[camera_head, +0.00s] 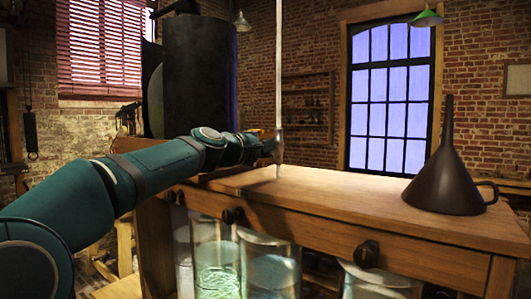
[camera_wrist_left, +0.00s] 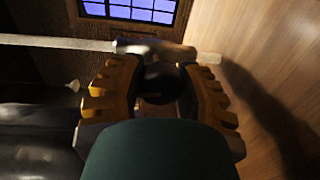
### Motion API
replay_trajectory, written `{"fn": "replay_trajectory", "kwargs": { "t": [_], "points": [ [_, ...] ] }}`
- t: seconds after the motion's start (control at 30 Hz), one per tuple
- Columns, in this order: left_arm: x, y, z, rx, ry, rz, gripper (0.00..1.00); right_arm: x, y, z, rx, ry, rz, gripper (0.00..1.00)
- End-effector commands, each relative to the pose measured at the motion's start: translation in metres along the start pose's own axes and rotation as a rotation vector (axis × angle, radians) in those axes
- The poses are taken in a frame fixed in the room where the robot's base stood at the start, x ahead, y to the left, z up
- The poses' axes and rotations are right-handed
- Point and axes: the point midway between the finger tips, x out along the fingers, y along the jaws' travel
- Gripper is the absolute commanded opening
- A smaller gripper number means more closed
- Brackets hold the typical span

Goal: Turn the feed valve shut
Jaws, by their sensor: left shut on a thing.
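The feed valve sits low on a thin, pale vertical pipe (camera_head: 279,70). Its metal body (camera_head: 279,138) hangs above the wooden table top, and the arm's end partly covers it in the head view. In the left wrist view the pipe crosses sideways, with the valve body (camera_wrist_left: 155,47) at its middle and a dark round knob (camera_wrist_left: 160,82) in front. My left gripper (camera_wrist_left: 160,72) has its two ridged orange-brown fingers on either side of this knob, shut on it. In the head view my left gripper (camera_head: 266,147) is small beside the pipe. My right gripper is in neither view.
A dark funnel (camera_head: 447,178) stands on the right of the wooden table (camera_head: 340,190). Dark knobs (camera_head: 367,253) line its front edge. Several glass jars (camera_head: 216,262) stand below it. A large dark cylinder (camera_head: 197,75) rises behind my arm.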

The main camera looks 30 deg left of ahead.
Motion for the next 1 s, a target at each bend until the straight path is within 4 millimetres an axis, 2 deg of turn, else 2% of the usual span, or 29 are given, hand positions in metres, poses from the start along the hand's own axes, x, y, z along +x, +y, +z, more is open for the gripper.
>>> {"fn": "replay_trajectory", "kwargs": {
  "t": [0.3,0.9,0.93,1.0],
  "points": [
    [0.0002,-0.0006,0.0003,0.138,0.009,-0.002,0.00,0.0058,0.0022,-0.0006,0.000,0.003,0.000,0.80],
    [0.0001,-0.0002,0.0001,0.171,0.012,-0.002,0.00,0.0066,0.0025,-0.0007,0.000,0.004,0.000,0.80],
    [0.0001,-0.0002,0.0001,0.171,0.012,-0.002,0.48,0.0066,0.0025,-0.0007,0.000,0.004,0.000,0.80],
    [0.0000,-0.0002,0.0001,0.171,0.012,-0.002,0.70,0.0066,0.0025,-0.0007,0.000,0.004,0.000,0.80]
  ]
}}
